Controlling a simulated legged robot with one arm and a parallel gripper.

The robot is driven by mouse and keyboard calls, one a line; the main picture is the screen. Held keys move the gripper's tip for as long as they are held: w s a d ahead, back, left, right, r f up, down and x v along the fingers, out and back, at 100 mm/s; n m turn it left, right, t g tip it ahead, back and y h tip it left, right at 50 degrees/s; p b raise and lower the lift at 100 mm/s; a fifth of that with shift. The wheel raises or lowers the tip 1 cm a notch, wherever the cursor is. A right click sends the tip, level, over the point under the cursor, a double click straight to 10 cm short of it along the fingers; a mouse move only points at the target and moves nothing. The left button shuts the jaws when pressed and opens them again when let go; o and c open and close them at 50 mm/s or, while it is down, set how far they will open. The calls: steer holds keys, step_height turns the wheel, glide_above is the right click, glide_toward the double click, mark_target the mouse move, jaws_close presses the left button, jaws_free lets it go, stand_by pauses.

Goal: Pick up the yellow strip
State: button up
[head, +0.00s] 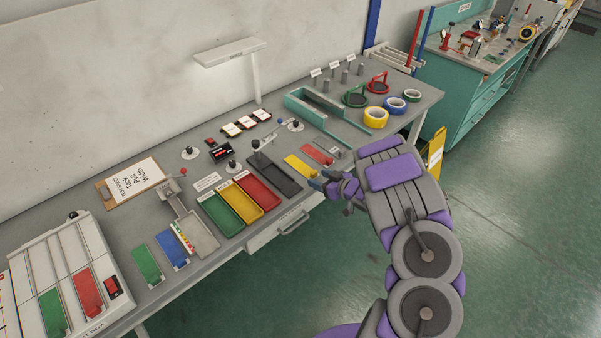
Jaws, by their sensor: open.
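The yellow strip (299,167) lies flat on the grey workbench, between a dark grey tray and a short red strip. Its lower right end is close to my gripper in the picture. My gripper (320,183) is open at the front edge of the bench, just to the lower right of the yellow strip. I see nothing between its fingers, though they are small and dark here. I cannot tell how high it is above the bench.
The red strip (317,154) lies to the right of the yellow one. The dark grey tray (277,180) and the red tray (259,191) lie to the left. Tape rolls (376,117) and a teal holder (328,114) stand behind. A drawer handle (293,223) sticks out below the front edge.

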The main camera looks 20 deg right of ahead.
mark_target(313, 172)
steer(key=shift+w+d+f, duration=0.25)
steer(key=shift+w+d, duration=0.1)
steer(key=shift+d, duration=0.2)
steer(key=shift+w+d+f, duration=0.25)
steer(key=shift+w+d, duration=0.1)
steer(key=shift+d, duration=0.2)
steer(key=shift+w+d, duration=0.1)
steer(key=shift+w, duration=0.15)
steer(key=w+a, duration=0.1)
steer(key=w+a+b, duration=0.1)
steer(key=w, duration=0.1)
steer(key=w+a, duration=0.1)
steer(key=a, duration=0.1)
steer(key=shift+w+f+b, duration=0.15)
steer(key=shift+f+b, duration=0.2)
steer(key=shift+f, duration=0.05)
steer(key=shift+d, duration=0.55)
steer(key=shift+d+f, duration=0.1)
steer(key=shift+d, duration=0.45)
steer(key=c, duration=0.3)
steer(key=shift+c, duration=0.8)
steer(key=shift+a, duration=0.65)
steer(key=c, duration=0.5)
steer(key=shift+a, duration=0.1)
steer(key=shift+c, duration=0.4)
